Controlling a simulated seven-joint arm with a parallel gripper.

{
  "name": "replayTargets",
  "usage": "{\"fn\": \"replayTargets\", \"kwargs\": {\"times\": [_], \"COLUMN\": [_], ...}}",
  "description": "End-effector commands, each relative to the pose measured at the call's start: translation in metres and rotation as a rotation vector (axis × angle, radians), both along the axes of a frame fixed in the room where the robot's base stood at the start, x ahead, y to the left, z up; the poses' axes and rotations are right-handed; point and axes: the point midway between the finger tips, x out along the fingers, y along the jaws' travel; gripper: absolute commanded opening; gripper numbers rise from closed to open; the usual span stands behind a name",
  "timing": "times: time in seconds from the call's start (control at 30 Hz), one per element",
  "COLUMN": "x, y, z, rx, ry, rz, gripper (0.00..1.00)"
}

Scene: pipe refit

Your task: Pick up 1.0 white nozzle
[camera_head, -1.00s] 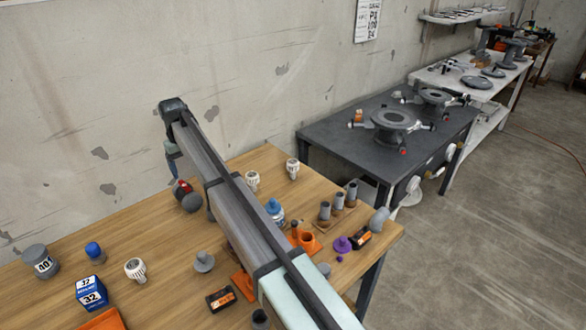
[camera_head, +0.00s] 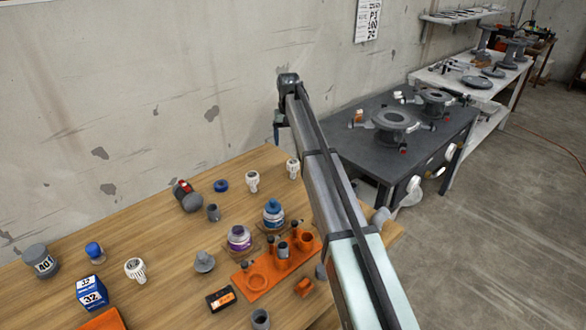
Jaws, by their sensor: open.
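Three white ribbed nozzle-like pieces stand on the wooden table: one near its back corner (camera_head: 293,168), one just left of that (camera_head: 252,181), and one at the left (camera_head: 135,269). No size marking is readable on them. My gripper (camera_head: 277,138) is at the far end of my arm, beyond the table's back edge in the picture and up and left of the back-corner nozzle. It is small and partly hidden by the arm; it is open, and nothing shows in it.
An orange holder (camera_head: 258,284) with several cylinders, purple-labelled (camera_head: 239,239) and blue-capped (camera_head: 273,213) bottles, and a grey-and-red piece (camera_head: 187,196) stand on the wooden table (camera_head: 170,235). A dark table (camera_head: 345,145) with flanges stands behind right. My arm hides the wooden table's right side.

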Motion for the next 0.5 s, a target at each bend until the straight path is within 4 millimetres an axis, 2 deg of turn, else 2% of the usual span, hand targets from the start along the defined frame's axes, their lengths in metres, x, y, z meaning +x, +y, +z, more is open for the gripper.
{"fn": "replayTargets", "kwargs": {"times": [0.1, 0.27, 0.5], "x": [-0.0001, -0.0024, -0.0053], "y": [-0.0081, -0.0082, -0.0086], "z": [0.0017, 0.0027, 0.0023], "rx": [0.002, 0.005, 0.007], "ry": [0.002, 0.005, 0.015], "rz": [-0.124, -0.311, -0.705], "gripper": [0.81, 0.81, 0.81]}}
